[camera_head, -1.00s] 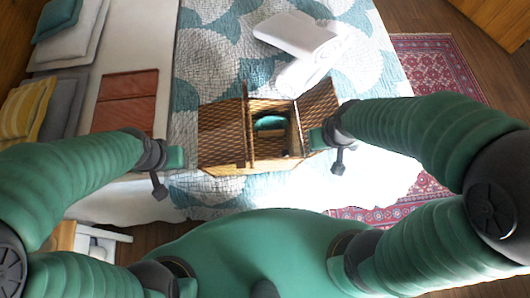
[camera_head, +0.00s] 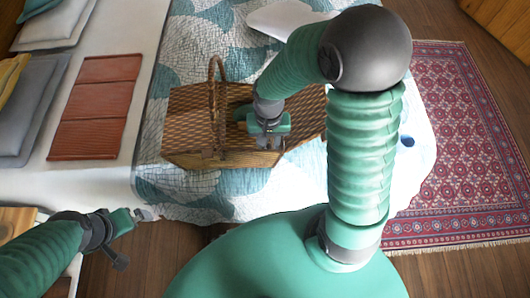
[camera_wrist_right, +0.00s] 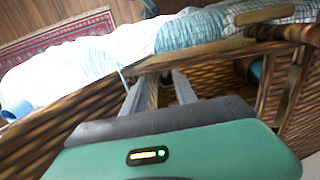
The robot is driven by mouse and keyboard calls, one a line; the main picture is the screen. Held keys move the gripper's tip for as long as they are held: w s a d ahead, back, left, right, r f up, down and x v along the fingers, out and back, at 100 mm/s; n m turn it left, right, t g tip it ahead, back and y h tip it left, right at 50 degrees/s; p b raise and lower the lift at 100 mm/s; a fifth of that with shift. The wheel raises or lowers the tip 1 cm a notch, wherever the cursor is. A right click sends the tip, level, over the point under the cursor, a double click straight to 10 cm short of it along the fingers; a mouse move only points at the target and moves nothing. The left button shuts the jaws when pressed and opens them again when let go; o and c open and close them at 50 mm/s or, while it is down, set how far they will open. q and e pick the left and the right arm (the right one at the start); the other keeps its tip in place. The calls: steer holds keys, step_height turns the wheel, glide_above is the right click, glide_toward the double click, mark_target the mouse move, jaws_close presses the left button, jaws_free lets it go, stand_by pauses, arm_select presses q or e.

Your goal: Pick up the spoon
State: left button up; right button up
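I cannot make out a spoon in either view. A wicker picnic basket (camera_head: 190,125) with an upright handle (camera_head: 213,85) stands on the bed's near edge. My right gripper (camera_head: 268,140) points down at the right part of the basket, and the arm hides much of its inside. In the right wrist view the two grey fingers (camera_wrist_right: 157,80) are apart, at the basket's wooden rim (camera_wrist_right: 205,55). A brown strip of basket shows between them; I see nothing gripped. My left gripper (camera_head: 132,217) is left of the basket, off the bed's near edge; its fingers are too small to judge.
A patterned quilt (camera_head: 200,50) covers the bed. A blue cup-like thing (camera_wrist_right: 15,110) lies right of the basket. A folded rust-coloured cloth (camera_head: 95,105) and pillows are on the left. A red rug (camera_head: 465,150) covers the floor on the right.

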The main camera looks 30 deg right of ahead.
steer(key=f, duration=0.3)
steer(key=w+f+b, duration=0.1)
steer(key=f, duration=0.1)
steer(key=shift+a+f, duration=0.15)
steer(key=shift+a, duration=0.15)
steer(key=shift+s+d, duration=0.1)
jaws_close()
stand_by(0.9)
